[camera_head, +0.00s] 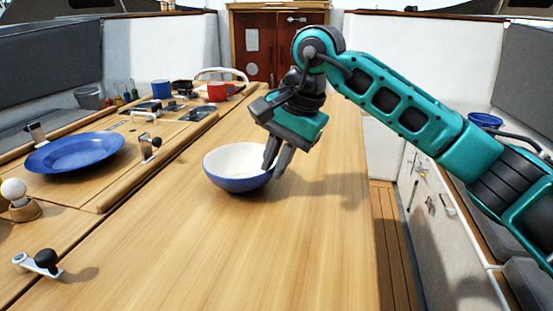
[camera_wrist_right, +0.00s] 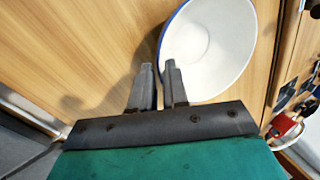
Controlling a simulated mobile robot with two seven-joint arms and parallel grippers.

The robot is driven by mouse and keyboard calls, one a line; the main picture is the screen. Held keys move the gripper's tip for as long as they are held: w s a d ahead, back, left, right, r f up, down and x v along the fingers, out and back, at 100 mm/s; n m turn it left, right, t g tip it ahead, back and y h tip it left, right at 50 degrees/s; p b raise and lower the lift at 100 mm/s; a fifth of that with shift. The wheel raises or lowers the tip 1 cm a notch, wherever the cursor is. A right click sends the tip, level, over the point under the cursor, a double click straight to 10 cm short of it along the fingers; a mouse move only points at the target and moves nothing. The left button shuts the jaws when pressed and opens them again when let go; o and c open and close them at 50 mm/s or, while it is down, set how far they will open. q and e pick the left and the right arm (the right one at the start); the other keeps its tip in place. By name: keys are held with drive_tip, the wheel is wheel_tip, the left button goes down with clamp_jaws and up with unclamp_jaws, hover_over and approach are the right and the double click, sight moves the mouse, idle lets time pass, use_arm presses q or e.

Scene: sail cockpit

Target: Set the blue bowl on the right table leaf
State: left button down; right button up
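The blue bowl (camera_head: 235,184), white inside, is upright on or just over the right table leaf (camera_head: 290,260), near its left side; I see no clear gap under it. My right gripper (camera_head: 276,170) points down at the bowl's right rim, one finger inside and one outside. In the right wrist view the two fingers (camera_wrist_right: 160,72) are close together, with the wall of the bowl (camera_wrist_right: 215,50) between them. The fingertips partly hide the rim. My left gripper is not in view.
A blue plate (camera_head: 75,151), a red mug (camera_head: 218,92) and a blue mug (camera_head: 161,89) stand on the left part of the table. A black-knobbed metal fitting (camera_head: 42,262) is at front left. The leaf's front and right are clear. Another blue item (camera_head: 485,119) lies at right.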

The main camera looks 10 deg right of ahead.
drive_tip(key=shift+o, duration=1.2)
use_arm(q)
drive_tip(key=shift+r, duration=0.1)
use_arm(e)
drive_tip(key=shift+r, duration=0.1)
use_arm(q)
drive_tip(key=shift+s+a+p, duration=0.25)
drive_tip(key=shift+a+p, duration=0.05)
drive_tip(key=shift+p, duration=0.35)
use_arm(e)
drive_tip(key=v, duration=1.2)
